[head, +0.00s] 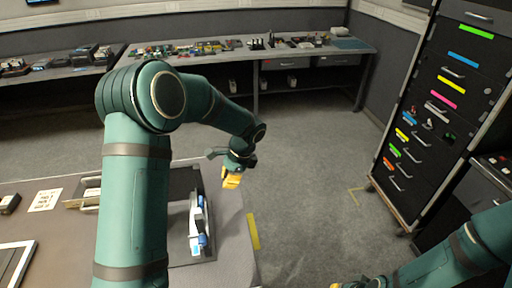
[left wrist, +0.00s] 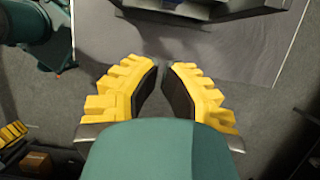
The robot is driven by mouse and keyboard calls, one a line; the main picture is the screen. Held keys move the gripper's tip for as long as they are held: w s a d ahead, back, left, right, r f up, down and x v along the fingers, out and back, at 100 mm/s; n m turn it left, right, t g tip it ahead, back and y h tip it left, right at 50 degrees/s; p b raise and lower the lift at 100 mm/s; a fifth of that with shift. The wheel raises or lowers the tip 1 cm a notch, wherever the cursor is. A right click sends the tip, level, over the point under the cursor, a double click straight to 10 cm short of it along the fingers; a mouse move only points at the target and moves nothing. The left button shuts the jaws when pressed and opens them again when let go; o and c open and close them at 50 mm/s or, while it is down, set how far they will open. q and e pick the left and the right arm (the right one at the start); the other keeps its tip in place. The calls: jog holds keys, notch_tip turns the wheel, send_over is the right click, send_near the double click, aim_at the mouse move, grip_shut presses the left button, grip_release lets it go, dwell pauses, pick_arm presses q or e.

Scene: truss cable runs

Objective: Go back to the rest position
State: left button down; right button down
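My left arm comes in from the left, bends over the table and ends in the left gripper (head: 232,178), past the table's right edge. In the left wrist view the yellow-padded fingers of the left gripper (left wrist: 165,85) stand apart with nothing between them, over the floor near the table edge. My right gripper (head: 350,285) shows only as a bit of yellow at the bottom edge of the head view; its fingers are cut off. My right arm reaches in from the right.
The table (head: 232,225) carries a white and blue item (head: 198,225) on a dark mat, a paper note (head: 45,200) and a small tray (head: 84,192). A black drawer cabinet (head: 440,95) stands at the right. A cluttered workbench (head: 300,52) runs along the back. The floor (head: 310,150) between is clear.

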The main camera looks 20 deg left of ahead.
pick_arm(q)
jog(key=s+d+f+n+t+h+b, duration=0.2)
jog(key=s+d+f+n, duration=0.4)
jog(key=f, duration=0.5)
jog(key=s+d+f+n+t+h+b, duration=0.2)
jog(key=s+d+f+n+h, duration=0.3)
jog(key=s+d+f, duration=0.6)
jog(key=shift+d+f+n+b, duration=0.45)
jog(key=shift+n+b, duration=0.45)
jog(key=shift+n, duration=0.3)
